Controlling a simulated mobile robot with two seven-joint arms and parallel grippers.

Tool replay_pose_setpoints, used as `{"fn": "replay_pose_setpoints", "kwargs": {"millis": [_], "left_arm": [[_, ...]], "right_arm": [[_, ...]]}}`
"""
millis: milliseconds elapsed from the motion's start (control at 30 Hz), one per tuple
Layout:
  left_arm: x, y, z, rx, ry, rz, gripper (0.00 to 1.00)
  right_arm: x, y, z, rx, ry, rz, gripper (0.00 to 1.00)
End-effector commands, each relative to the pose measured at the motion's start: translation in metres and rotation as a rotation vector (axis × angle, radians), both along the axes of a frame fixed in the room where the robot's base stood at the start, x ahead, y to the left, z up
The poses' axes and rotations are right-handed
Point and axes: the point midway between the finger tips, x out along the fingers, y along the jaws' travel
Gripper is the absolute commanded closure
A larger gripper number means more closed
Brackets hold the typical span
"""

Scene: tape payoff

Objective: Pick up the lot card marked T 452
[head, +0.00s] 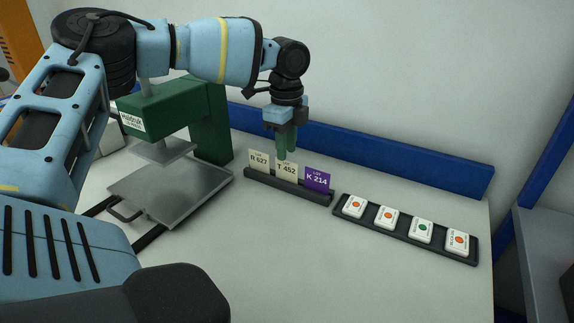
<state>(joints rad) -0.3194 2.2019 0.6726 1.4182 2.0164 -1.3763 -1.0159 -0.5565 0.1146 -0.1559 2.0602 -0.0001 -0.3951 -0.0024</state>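The cream lot card marked T 452 (287,172) stands upright in the middle of a dark card holder (262,184). A cream card marked R 627 (259,161) stands to its left and a purple card marked K 214 (317,180) to its right. My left gripper (286,157) points down right at the top of the T 452 card. Its green fingertips overlap the card's upper edge in the head view. I cannot tell whether the fingers are apart or closed on the card. My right gripper is not in view.
A dark tray (398,238) with several white labelled tiles lies to the right of the holder. A green press-like stand (212,122) with a grey metal plate (160,190) is on the left. A blue rail (400,157) runs along the back. The front of the table is clear.

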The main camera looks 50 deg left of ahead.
Motion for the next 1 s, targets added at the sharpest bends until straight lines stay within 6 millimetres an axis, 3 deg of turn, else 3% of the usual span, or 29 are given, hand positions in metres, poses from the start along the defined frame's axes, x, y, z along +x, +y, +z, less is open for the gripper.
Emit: {"fn": "replay_pose_setpoints", "kwargs": {"millis": [233, 567, 867, 1000], "left_arm": [[0.000, 0.001, -0.010, 0.000, 0.001, 0.001, 0.72], [0.002, 0.003, -0.051, -0.001, 0.001, 0.001, 0.72], [0.002, 0.003, -0.055, -0.001, -0.001, 0.001, 0.72], [0.002, 0.003, -0.055, -0.001, -0.001, 0.001, 0.90]], "right_arm": [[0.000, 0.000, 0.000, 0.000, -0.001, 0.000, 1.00], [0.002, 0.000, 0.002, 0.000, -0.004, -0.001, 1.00], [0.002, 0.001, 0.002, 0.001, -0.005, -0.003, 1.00], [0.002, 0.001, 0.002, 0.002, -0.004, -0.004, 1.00]]}}
